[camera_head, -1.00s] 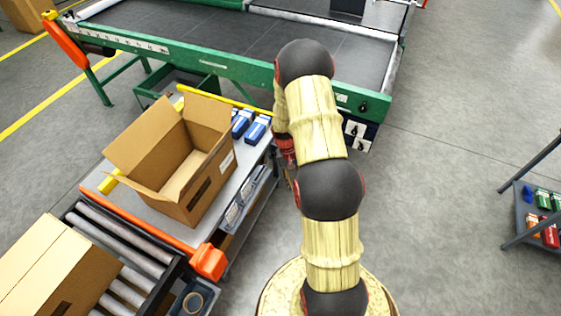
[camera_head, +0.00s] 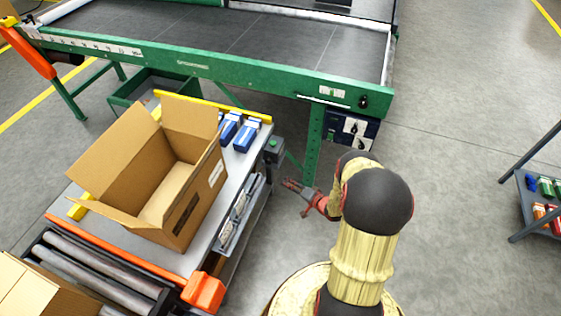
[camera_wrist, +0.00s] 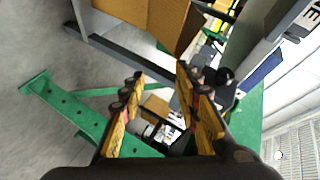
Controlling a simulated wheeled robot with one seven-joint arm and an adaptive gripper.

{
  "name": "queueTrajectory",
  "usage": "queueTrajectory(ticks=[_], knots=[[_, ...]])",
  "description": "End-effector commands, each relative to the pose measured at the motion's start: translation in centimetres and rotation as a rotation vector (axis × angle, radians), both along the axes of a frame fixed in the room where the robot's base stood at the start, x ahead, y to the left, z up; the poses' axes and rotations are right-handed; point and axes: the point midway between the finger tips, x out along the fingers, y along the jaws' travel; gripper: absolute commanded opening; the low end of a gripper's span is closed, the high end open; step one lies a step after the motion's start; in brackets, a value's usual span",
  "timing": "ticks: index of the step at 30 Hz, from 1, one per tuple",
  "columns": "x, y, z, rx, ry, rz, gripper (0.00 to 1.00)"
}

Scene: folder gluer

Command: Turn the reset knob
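A black knob (camera_head: 362,101) sits on the right end of the green conveyor frame (camera_head: 200,68). Two more dark knobs, an upper one (camera_head: 354,127) and a lower one (camera_head: 358,143), are on the white faces of a dark control box under that end. Their labels are too small to read, so I cannot tell which is the reset knob. My gripper (camera_head: 291,187) is in front of the frame, left of and nearer than the box, pointing left. In the wrist view its two yellow fingers (camera_wrist: 160,73) are spread, with nothing held between them.
An open cardboard box (camera_head: 150,217) and several blue-and-white packs (camera_head: 245,135) are on a grey table left of my gripper. A small box with a green button (camera_head: 273,146) is at the table's corner. Floor is clear toward the shelf (camera_head: 532,205) at right.

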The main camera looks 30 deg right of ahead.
Motion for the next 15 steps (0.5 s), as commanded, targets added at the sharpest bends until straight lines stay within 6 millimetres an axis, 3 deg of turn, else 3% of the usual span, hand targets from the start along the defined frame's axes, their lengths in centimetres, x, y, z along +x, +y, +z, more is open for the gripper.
queueTrajectory(ticks=[3,7,15], knots=[[1.8,1.2,5.0,0.139,-0.161,0.036,0.32],[2.0,2.3,8.0,0.276,-0.245,0.052,0.32],[3.6,2.8,8.2,0.333,-0.250,0.045,0.32]])
